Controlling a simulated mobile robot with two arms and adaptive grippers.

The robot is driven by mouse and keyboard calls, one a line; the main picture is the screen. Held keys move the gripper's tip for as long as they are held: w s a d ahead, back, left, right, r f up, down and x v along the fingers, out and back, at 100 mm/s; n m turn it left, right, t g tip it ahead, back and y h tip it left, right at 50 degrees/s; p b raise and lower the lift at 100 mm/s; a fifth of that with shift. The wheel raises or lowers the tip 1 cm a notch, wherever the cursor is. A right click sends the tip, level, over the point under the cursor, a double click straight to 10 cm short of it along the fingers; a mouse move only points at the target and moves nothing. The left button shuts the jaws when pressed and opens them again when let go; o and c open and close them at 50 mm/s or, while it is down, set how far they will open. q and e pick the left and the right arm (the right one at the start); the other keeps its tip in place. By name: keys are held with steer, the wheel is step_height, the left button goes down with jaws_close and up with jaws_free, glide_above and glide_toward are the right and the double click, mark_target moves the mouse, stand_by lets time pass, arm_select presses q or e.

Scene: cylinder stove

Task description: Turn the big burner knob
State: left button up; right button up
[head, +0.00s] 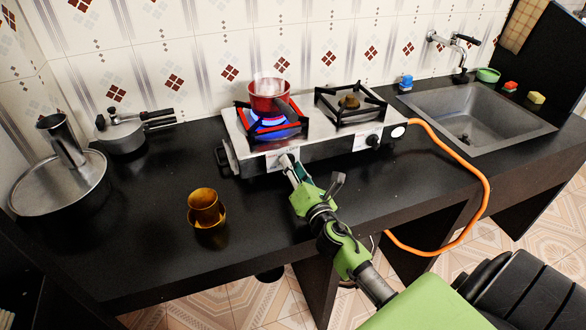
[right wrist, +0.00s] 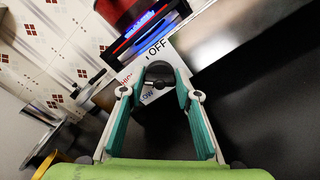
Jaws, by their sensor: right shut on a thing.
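The gas stove (head: 318,122) has two burners, and blue flame (head: 270,124) burns under a red pot (head: 268,95) on the left one. In the head view, my right gripper (head: 290,167) reaches the stove's front panel below the lit burner and hides the left knob. In the right wrist view, the dark big burner knob (right wrist: 159,71) sits between the tips of my right gripper (right wrist: 160,93), which is shut on it. The printed words OFF and LOW show around the knob. My left gripper is not in view.
A second knob (head: 373,141) is on the panel's right side. An orange hose (head: 470,165) curves from the stove over the counter edge. A brass cup (head: 206,207), a pressure cooker (head: 122,134) and a round metal lidded vessel (head: 60,182) stand left. A sink (head: 478,112) is right.

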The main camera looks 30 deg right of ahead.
steer(key=m, duration=0.4)
steer(key=shift+f+m, duration=0.1)
steer(key=shift+m, duration=0.2)
steer(key=m, duration=0.4)
steer(key=shift+m, duration=0.4)
steer(key=o, duration=1.1)
steer(key=shift+s+f, duration=0.1)
steer(key=shift+s, duration=0.1)
steer(key=v, duration=1.1)
steer(key=shift+s, duration=0.3)
